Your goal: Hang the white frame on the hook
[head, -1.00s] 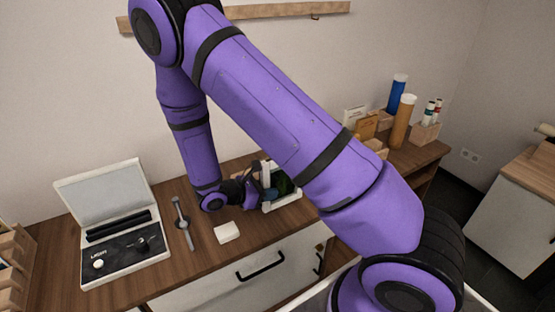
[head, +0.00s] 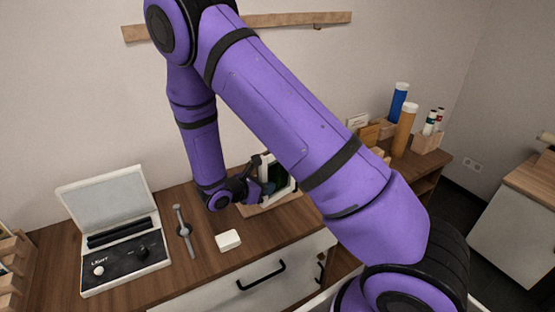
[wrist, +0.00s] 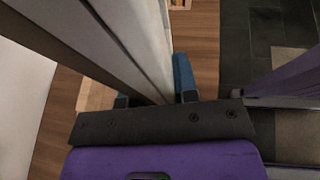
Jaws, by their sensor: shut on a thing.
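The white frame (head: 292,167), with a dark green picture, stands roughly upright just above or on the back right of the wooden desk, partly hidden behind my upper arm. My gripper (head: 259,188) is shut on its left side. In the wrist view, my gripper's blue fingertips (wrist: 155,88) lie on either side of the frame's pale bar (wrist: 150,35). A small dark hook (head: 317,27) sits on the wooden rail (head: 270,21) high on the wall, above and to the right of the frame.
Orange (head: 404,130) and blue (head: 398,100) cylinders stand at the right. The wall between desk and rail is bare.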

